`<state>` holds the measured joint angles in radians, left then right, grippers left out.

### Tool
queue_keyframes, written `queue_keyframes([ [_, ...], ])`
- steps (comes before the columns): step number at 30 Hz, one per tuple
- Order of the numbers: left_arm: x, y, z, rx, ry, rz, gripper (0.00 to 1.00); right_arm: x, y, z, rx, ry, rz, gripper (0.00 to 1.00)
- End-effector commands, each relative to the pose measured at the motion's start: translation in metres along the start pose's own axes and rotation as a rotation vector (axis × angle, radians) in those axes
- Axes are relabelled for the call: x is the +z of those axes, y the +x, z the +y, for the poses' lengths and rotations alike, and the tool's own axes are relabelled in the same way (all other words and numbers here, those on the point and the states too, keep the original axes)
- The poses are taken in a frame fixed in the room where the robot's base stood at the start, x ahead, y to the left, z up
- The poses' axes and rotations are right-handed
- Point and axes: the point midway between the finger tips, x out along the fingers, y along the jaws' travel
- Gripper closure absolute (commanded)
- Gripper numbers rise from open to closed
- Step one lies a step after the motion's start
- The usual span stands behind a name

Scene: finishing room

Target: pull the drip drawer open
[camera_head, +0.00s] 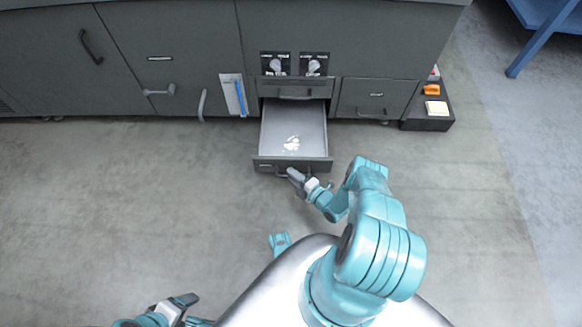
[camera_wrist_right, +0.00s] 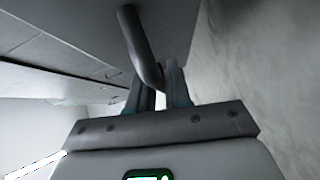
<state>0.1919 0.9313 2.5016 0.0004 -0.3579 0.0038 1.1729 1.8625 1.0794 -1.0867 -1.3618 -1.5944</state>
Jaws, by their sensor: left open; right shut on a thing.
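The drip drawer (camera_head: 312,140) stands pulled out from the grey cabinet in the head view, with its grey inside bare except for a pale whitish patch near the front. My right gripper (camera_head: 291,174) is at the drawer's front, shut on its handle (camera_head: 281,172). In the right wrist view the dark bar handle (camera_wrist_right: 139,45) runs down between the fingers of my right gripper (camera_wrist_right: 160,88). My left gripper (camera_head: 188,300) is open and empty at the bottom left of the head view, well away from the drawer.
The cabinet (camera_head: 200,45) runs along the back, with two knobs (camera_head: 295,66) above the drawer and other handles to the left. A low dark box (camera_head: 428,124) with an orange item and a pale block stands at right. The floor (camera_head: 120,200) around the drawer is clear.

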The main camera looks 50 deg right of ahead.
Motion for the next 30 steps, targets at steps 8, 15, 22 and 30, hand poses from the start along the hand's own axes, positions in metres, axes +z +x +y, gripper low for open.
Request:
queue_keyframes([
  [8,0.003,-0.010,0.006,0.001,0.008,-0.008,0.30,-0.018,-0.019,-0.003,0.002,0.000,0.004,1.00],
  [15,0.004,-0.011,0.006,0.001,0.009,-0.009,0.30,-0.022,-0.023,-0.006,0.002,-0.001,0.004,1.00],
  [22,0.003,-0.010,0.006,0.001,0.009,-0.009,0.30,-0.023,-0.023,-0.006,0.002,-0.002,0.002,1.00],
  [30,0.003,-0.010,0.006,0.001,0.008,-0.008,0.30,-0.024,-0.023,-0.006,0.002,-0.001,0.002,0.63],
])
